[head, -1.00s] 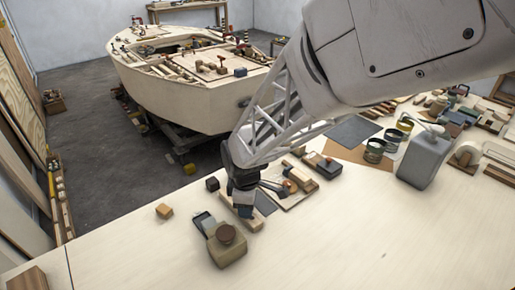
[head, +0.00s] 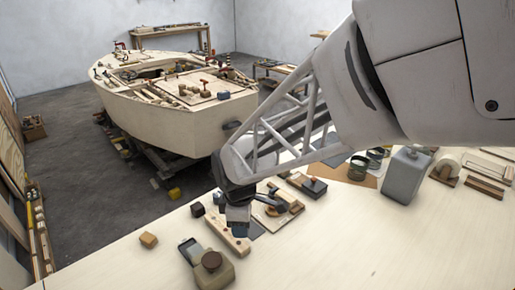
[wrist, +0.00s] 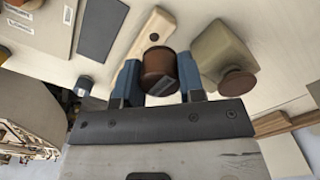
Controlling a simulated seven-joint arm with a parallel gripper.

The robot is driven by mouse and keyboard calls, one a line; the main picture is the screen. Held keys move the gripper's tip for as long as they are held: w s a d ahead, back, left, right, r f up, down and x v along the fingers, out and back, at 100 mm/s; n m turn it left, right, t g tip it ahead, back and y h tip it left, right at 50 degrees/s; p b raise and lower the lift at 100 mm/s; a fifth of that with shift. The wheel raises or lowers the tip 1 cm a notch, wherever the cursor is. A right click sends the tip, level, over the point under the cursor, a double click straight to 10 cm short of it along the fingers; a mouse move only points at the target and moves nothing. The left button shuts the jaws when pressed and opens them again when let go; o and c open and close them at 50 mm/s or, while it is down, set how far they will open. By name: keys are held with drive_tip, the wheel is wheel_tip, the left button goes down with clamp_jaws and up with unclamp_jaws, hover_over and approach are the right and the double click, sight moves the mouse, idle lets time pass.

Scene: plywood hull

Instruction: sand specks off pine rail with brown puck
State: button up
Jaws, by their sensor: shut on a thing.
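My gripper (head: 238,216) is over the far part of the pine rail (head: 229,238) on the bench in the head view. In the wrist view my gripper (wrist: 160,82) has its blue fingers shut on the brown puck (wrist: 157,66), one on each side. The pine rail (wrist: 152,27) shows beyond the puck there. The near part of the rail is bare in the head view, with small dark marks too small to make out. The puck is hidden in the head view. I cannot tell whether it touches the rail.
A squat olive jar with a brown cap (head: 212,270) stands close to the rail's near end. A dark open box (head: 191,250), a dark cube (head: 197,210) and a tan block (head: 148,239) lie to the left. Tools and a grey canister (head: 406,176) are right. The front bench is clear.

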drive_tip(key=shift+r, duration=1.15)
drive_tip(key=shift+f, duration=0.2)
